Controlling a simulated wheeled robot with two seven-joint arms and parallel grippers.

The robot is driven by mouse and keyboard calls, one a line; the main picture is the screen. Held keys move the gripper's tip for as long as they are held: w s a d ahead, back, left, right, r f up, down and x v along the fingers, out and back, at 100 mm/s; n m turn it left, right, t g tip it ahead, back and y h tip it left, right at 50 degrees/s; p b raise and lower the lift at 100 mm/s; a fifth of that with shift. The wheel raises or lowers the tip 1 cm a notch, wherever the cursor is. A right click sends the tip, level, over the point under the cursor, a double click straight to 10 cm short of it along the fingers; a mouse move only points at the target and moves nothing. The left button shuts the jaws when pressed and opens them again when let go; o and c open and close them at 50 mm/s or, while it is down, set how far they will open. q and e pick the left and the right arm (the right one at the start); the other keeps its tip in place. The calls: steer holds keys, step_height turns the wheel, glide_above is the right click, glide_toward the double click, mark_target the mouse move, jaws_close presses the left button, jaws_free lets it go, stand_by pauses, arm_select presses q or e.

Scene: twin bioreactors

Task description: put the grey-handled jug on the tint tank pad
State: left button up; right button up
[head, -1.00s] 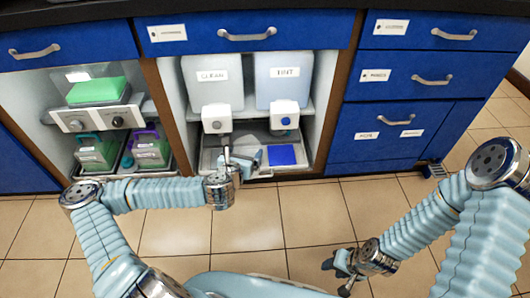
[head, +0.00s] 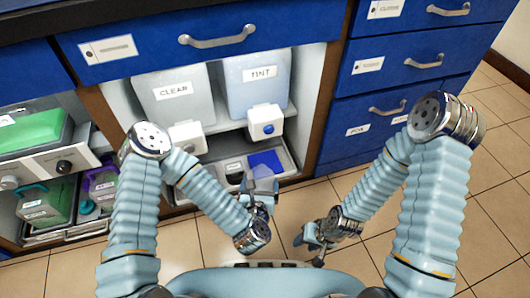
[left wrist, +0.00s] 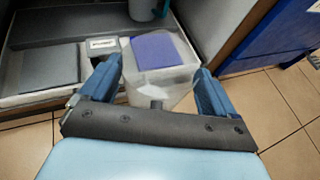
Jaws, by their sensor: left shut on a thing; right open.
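The translucent grey-handled jug (left wrist: 172,80) is between the fingers of my left gripper (left wrist: 157,92), which is shut on it. The grey handle (left wrist: 157,104) points toward my wrist. In the head view my left gripper (head: 260,196) holds the jug (head: 262,180) in front of the tray's front edge. The tint tank (head: 257,82) stands at the right of the bay, with the blue pad (head: 266,160) below its spout. In the left wrist view the blue pad (left wrist: 155,48) shows beyond the jug, partly overlapped by it. My right gripper (head: 318,240) is open and empty.
The clear tank (head: 174,98) stands left of the tint tank, with a dark pad (left wrist: 50,67) below. A brown post (head: 315,125) and blue drawers (head: 395,70) border the bay at right. Green-filled jugs, one teal-handled (head: 45,205), one purple-handled (head: 103,184), stand at left.

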arm_select(q)
steer(key=w+d+f, duration=0.1)
steer(key=w, duration=1.5)
steer(key=shift+d+f+b, duration=0.15)
steer(key=shift+b, duration=0.3)
steer(key=shift+s+f, duration=0.1)
steer(key=o, duration=1.4)
